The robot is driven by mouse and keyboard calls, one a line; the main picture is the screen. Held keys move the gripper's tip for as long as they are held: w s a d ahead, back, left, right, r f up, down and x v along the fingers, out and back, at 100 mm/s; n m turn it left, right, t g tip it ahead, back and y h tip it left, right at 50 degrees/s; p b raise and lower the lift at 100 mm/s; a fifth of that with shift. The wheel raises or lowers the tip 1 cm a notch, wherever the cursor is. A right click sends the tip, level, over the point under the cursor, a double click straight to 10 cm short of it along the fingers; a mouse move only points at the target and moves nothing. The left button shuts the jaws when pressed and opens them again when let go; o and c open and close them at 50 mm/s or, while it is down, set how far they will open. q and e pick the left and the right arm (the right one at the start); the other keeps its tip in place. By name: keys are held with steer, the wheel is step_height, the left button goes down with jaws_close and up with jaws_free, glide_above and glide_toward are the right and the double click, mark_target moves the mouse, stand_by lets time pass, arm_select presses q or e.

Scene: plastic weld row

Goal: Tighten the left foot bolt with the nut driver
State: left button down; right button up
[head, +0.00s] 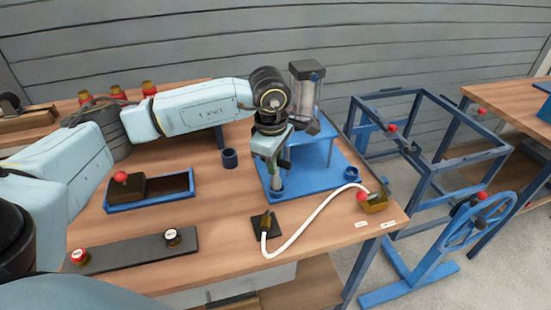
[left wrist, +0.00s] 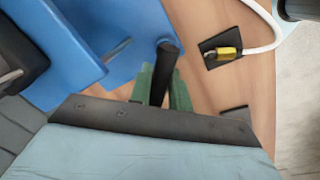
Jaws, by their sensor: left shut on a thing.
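My left gripper (head: 272,160) points down over the left front part of the blue machine base (head: 318,182). It is shut on the nut driver, whose grey lower end (head: 277,184) shows below the jaws at the base's left edge. In the left wrist view the green fingers (left wrist: 166,88) close around the driver's black handle (left wrist: 168,58). The left foot bolt is not clearly visible; I cannot tell whether the driver sits on it. My right gripper is not in view.
A blue-rimmed tray (head: 150,203) and a dark strip with two buttons (head: 130,250) lie left. A blue frame (head: 430,150) stands right.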

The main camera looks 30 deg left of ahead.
mark_target(277, 191)
arm_select(q)
steer(key=shift+n, duration=0.9)
steer(key=shift+s+n, duration=0.1)
steer(key=shift+n, duration=1.2)
steer(key=shift+d+f+b, duration=0.1)
steer(key=shift+f+b, duration=0.65)
steer(key=shift+f, duration=0.3)
stand_by(0.3)
